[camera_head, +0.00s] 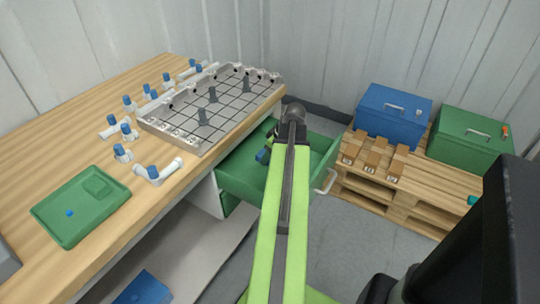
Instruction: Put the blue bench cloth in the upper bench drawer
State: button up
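The upper bench drawer (240,180) is green and pulled out from under the bench top, its inside in view. My arm reaches over it and covers part of it. My gripper (268,147) is over the drawer, mostly hidden behind my arm's end. A small blue piece (262,156), perhaps the blue bench cloth, shows right at the gripper's fingers. I cannot tell whether it is gripped or lies in the drawer, nor whether the fingers are open or shut.
The wooden bench (150,205) carries a grey gridded fixture (228,107), several white fittings with blue caps, and a green tray (60,228). A blue case (392,115) and a green case (469,138) stand on a pallet (415,200) at right. Grey floor lies between.

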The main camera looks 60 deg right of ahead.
jog(key=o, duration=0.3)
jog(key=shift+o, duration=0.2)
jog(key=shift+r+p, duration=0.5)
jog(key=p+v, duration=1)
jog(key=v, duration=0.1)
jog(key=shift+s, duration=0.15)
jog(key=shift+r+p, duration=0.25)
jog(key=shift+p, duration=0.05)
